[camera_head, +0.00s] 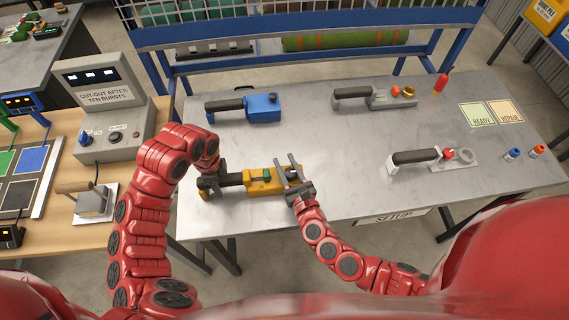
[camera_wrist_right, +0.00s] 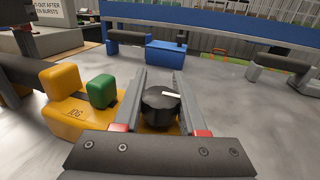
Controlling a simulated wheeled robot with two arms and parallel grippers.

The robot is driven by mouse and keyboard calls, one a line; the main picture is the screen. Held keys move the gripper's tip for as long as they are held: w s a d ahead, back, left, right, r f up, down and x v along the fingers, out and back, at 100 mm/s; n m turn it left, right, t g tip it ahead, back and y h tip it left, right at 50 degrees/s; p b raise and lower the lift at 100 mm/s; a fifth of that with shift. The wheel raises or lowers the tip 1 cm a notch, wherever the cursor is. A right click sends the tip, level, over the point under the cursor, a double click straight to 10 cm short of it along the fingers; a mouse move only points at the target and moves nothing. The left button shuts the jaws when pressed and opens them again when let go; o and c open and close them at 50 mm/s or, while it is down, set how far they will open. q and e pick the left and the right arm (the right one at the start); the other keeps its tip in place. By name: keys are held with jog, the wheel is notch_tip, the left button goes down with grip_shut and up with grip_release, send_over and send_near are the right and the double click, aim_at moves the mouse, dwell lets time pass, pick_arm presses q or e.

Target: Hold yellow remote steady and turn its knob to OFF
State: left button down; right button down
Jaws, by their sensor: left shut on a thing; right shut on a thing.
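The yellow remote (camera_head: 262,188) lies on the grey table near its front left, with a black handle (camera_head: 231,179) to the left and a green button (camera_head: 267,174). My left gripper (camera_head: 205,187) is shut on the remote's handle end. My right gripper (camera_head: 290,174) is over the remote's right end. In the right wrist view, the right gripper's fingers (camera_wrist_right: 160,105) stand on both sides of the black knob (camera_wrist_right: 160,106), which has a white pointer mark turned toward the right. The green button (camera_wrist_right: 101,91) and yellow body (camera_wrist_right: 66,125) show left of it. No OFF label is legible.
A blue remote (camera_head: 262,107) and two grey remotes (camera_head: 380,97) (camera_head: 440,160) lie on the table (camera_head: 330,145). A red cap (camera_head: 441,83), small coloured parts (camera_head: 512,154) and READY and REPAIR cards (camera_head: 478,115) are at right. A cut-out box (camera_head: 110,110) stands left.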

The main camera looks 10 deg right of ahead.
jog(key=shift+f, duration=0.1)
jog(key=c, duration=0.8)
grip_release()
jog(key=shift+o, duration=0.2)
jog(key=v, duration=1.2)
pick_arm(q)
jog(key=shift+c, duration=1.8)
grip_release()
